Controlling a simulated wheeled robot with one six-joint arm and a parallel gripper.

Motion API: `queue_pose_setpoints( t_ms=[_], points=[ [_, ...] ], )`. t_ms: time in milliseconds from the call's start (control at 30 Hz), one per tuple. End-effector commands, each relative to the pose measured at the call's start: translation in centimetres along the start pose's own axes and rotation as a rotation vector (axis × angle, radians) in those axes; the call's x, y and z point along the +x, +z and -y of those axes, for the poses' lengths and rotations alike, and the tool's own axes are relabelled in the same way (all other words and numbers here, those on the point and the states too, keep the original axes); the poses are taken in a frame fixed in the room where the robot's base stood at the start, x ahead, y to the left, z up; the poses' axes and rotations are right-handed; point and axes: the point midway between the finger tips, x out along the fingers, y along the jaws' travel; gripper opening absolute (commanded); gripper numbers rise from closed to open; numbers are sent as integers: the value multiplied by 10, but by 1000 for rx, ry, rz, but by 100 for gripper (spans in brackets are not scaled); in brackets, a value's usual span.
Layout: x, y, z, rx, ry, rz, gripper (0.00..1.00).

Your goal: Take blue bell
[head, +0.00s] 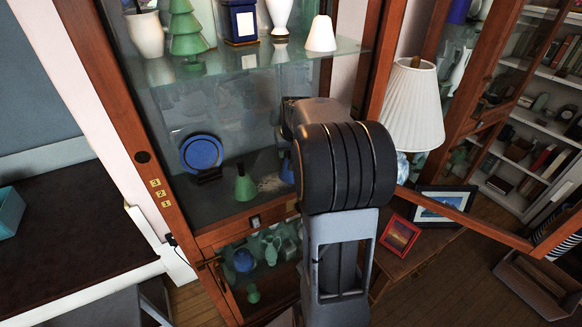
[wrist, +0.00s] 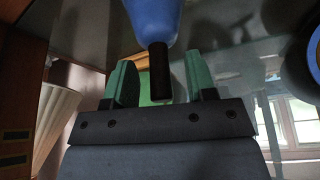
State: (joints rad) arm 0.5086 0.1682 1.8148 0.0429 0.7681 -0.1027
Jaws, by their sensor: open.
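The blue bell (wrist: 152,18) shows large at the top of the wrist view, appearing upside down, with its dark handle (wrist: 159,70) pointing down the picture. My gripper (wrist: 161,82) is open, and its two green-padded fingers stand on either side of the handle's end, with visible gaps. In the head view a small part of the blue bell (head: 287,171) shows on the cabinet's lower shelf, at the left edge of my arm. The rest of it and my fingers are hidden behind my arm there.
A green bell (head: 245,186) and a blue plate on a stand (head: 203,152) are left of the blue bell. A glass shelf (head: 250,61) with a white bell (head: 321,35) and other curios is above. The wooden cabinet post (head: 103,95) bounds the left; a lamp (head: 412,105) stands right.

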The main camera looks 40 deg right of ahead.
Motion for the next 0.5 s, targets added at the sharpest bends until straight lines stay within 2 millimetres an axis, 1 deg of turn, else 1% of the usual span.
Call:
queue_pose_setpoints(
  t_ms=[267, 500],
  points=[
    [2, 0, 0, 0, 0, -1, 51],
    [2, 0, 0, -1, 0, -1, 28]
  ],
)
